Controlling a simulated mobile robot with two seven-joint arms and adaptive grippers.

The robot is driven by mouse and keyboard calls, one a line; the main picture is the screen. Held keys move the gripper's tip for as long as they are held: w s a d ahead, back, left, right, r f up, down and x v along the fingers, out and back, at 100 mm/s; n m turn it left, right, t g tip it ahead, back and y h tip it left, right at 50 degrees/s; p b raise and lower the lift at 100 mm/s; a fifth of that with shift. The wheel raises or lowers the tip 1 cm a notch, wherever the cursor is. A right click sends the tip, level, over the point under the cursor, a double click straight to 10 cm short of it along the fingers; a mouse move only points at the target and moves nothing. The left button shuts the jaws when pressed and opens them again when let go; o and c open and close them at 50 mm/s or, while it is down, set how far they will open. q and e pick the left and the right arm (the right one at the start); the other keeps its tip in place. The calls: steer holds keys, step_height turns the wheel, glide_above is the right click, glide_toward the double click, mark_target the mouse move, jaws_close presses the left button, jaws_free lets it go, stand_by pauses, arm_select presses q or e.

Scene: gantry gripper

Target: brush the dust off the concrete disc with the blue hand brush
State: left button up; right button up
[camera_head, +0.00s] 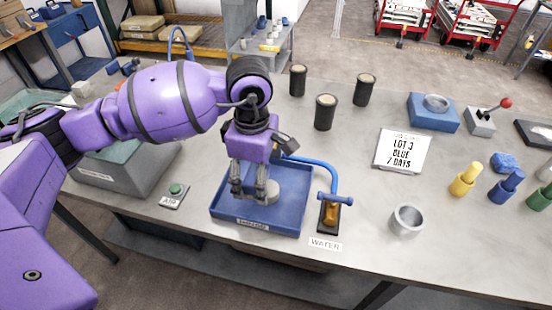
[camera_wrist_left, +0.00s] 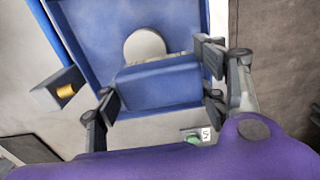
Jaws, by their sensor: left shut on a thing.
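The concrete disc (camera_head: 268,193) is pale grey and lies in the blue tray (camera_head: 287,215). In the left wrist view the disc (camera_wrist_left: 143,44) shows partly, behind the blue hand brush (camera_wrist_left: 157,84). My left gripper (camera_head: 255,194) is over the tray, close to the disc, and points down. In the wrist view the left gripper (camera_wrist_left: 160,90) is shut on the brush's blue body, with a finger at each side. A greyish edge shows along the brush's far side. I cannot tell whether the brush touches the disc. In the head view the brush is hardly visible. My right gripper is not in view.
A water tap (camera_head: 330,212) with a blue hose stands right of the tray. A green button box (camera_head: 174,194) is to its left. Black cylinders (camera_head: 325,112) stand behind, with a lot sign (camera_head: 402,151) and a grey ring (camera_head: 406,219) to the right.

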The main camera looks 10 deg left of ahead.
arm_select(q)
steer(key=shift+w+d+r, duration=0.15)
steer(key=shift+r, duration=0.55)
steer(key=shift+r+p, duration=0.35)
steer(key=shift+r, duration=0.05)
step_height(320, 180, up, 2)
steer(key=shift+p, duration=0.4)
steer(key=shift+r, duration=0.65)
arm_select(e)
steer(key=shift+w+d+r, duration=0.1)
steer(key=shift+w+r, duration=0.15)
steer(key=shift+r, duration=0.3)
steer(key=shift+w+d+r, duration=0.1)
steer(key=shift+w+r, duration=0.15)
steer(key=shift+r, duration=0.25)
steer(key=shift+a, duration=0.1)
